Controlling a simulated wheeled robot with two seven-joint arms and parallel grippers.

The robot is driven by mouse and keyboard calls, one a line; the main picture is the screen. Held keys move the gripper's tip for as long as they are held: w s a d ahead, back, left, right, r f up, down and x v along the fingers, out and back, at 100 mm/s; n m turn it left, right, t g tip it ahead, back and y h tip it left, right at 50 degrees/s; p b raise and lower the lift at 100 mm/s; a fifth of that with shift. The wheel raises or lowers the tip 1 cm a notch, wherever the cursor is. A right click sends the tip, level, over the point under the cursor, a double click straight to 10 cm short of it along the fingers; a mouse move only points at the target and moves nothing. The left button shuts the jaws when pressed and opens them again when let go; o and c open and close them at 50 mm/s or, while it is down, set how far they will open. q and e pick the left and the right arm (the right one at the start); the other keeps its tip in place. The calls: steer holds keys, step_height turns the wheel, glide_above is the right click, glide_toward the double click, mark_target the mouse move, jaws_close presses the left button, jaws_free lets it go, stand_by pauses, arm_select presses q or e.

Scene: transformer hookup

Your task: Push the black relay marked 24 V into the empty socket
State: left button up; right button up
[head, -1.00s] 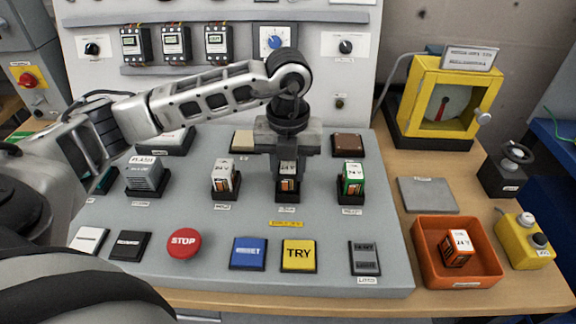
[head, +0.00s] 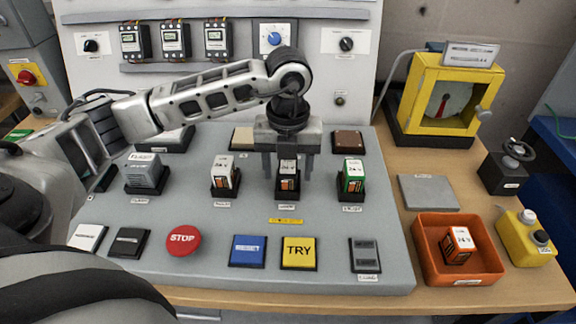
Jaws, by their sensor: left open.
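The black relay (head: 288,169), with a white top marked 24 V, stands upright in the middle socket (head: 288,192) of the grey sloped panel. I cannot tell whether it is fully down. My left gripper (head: 288,172) is right above it, pointing down, open, with one finger on each side and a gap to the relay. The gripper hides part of the relay's back. My right gripper is not in view.
A white relay (head: 222,172) sits in the socket to the left, a green one (head: 352,176) to the right. STOP (head: 183,241), blue (head: 248,251) and yellow TRY (head: 299,252) buttons lie in front. An orange tray (head: 425,262) holds an orange relay (head: 458,245).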

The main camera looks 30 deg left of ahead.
arm_select(q)
step_height(320, 180, up, 2)
steer(key=shift+r+p, duration=0.25)
steer(key=shift+p, duration=0.5)
steer(key=shift+r+p, duration=0.85)
steer(key=shift+r, duration=0.3)
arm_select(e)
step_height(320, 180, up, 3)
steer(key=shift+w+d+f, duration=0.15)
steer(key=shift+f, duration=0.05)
arm_select(q)
step_height(320, 180, up, 16)
steer(key=p, duration=0.1)
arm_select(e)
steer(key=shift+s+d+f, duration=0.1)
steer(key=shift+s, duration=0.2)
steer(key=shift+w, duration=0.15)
